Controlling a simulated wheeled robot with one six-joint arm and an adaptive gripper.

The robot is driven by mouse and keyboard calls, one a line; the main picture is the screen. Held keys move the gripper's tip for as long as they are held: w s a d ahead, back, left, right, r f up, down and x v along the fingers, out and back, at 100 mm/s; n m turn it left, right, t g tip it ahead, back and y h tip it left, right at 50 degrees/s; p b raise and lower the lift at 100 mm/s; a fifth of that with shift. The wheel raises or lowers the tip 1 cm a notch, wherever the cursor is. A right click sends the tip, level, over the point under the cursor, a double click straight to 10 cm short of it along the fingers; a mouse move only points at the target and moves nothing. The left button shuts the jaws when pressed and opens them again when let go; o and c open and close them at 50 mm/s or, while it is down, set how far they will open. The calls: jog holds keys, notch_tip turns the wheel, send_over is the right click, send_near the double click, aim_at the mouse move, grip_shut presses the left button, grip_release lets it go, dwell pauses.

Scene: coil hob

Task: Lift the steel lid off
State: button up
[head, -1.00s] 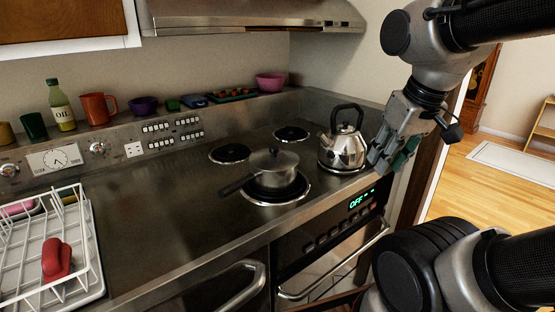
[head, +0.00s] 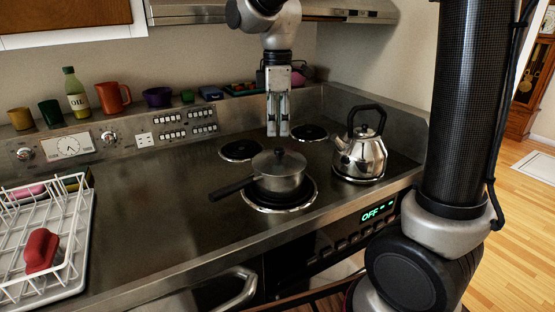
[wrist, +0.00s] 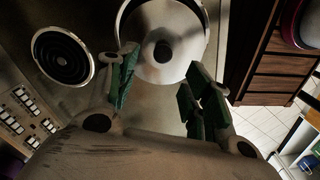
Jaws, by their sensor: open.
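The steel lid (head: 273,162) with a dark round knob (head: 279,152) sits on a steel saucepan (head: 281,182), whose dark handle points left. The pan stands on the front coil of the hob. In the wrist view the lid (wrist: 148,40) shows from above, with its knob (wrist: 163,51) near the middle of it, ahead of the fingers. My gripper (head: 278,133) points down in the head view, above and behind the pan, apart from the lid. In the wrist view my gripper (wrist: 160,92) has its two fingers spread with nothing between them.
A steel kettle (head: 361,154) with a black handle stands right of the pan. Bare coils (head: 241,151) lie behind. The range hood (head: 330,10) hangs above. A white dish rack (head: 40,235) is at left. The counter between rack and pan is clear.

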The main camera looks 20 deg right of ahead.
aim_at(279, 149)
jog(key=shift+s+n, duration=0.1)
jog(key=shift+n, duration=0.2)
jog(key=shift+f, duration=0.35)
jog(key=f, duration=0.7)
jog(key=shift+d, duration=0.2)
jog(key=shift+s, duration=0.1)
grip_shut()
